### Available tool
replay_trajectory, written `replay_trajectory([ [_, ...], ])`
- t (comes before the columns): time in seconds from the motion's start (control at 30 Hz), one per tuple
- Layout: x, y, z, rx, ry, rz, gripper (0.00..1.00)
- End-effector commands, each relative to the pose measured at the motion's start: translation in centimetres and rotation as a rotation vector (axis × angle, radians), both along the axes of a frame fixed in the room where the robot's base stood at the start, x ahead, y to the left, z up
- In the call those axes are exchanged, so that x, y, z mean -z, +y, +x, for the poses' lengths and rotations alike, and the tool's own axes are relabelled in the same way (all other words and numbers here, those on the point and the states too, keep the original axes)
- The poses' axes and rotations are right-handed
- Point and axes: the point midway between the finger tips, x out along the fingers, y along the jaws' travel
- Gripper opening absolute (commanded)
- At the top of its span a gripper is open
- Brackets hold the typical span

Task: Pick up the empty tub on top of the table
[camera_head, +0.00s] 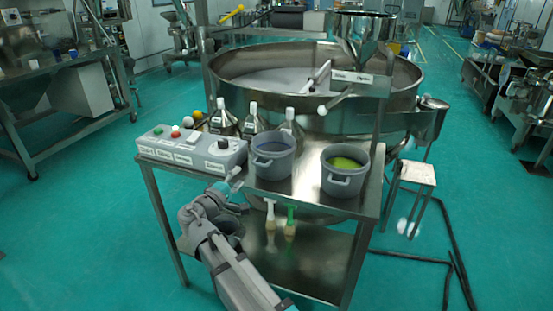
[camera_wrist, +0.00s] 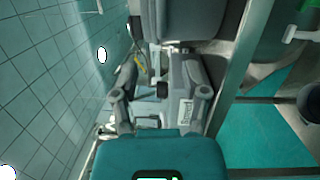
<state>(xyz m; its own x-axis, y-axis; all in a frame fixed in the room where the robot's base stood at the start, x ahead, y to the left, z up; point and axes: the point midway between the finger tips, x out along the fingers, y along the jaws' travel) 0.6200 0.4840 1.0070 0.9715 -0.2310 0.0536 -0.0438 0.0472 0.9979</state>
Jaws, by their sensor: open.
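Two grey tubs stand upright on the steel table (camera_head: 300,190) in the head view. The left tub (camera_head: 272,163) shows a plain bluish-grey inside and looks empty. The right tub (camera_head: 342,181) holds something yellow-green. My gripper (camera_head: 236,181) is in front of the table's left part, below the control box and left of the left tub, apart from it. In the wrist view my gripper (camera_wrist: 160,92) has its fingers spread with nothing held between them. I cannot clearly make out the empty tub in the wrist view.
A control box (camera_head: 192,148) with buttons sits on the table's left. Several steel bottles (camera_head: 253,122) stand behind the left tub. A large round sieve (camera_head: 320,100) is behind the table. Brushes with white and green handles (camera_head: 290,218) show below the tabletop. A small stool (camera_head: 417,175) stands at right.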

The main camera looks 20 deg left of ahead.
Motion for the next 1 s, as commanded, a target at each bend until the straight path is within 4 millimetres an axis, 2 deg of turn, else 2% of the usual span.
replay_trajectory([
  [0.1, -0.1, -0.3, 1.8, 0.001, 0.000, 0.000, 0.58],
  [0.3, -0.2, -0.7, 3.4, -0.001, 0.000, 0.000, 0.58],
  [0.77, -0.2, -0.8, 3.8, -0.001, 0.000, 0.000, 0.58],
  [1.0, -0.1, -1.0, 5.6, -0.001, 0.000, 0.000, 0.58],
])
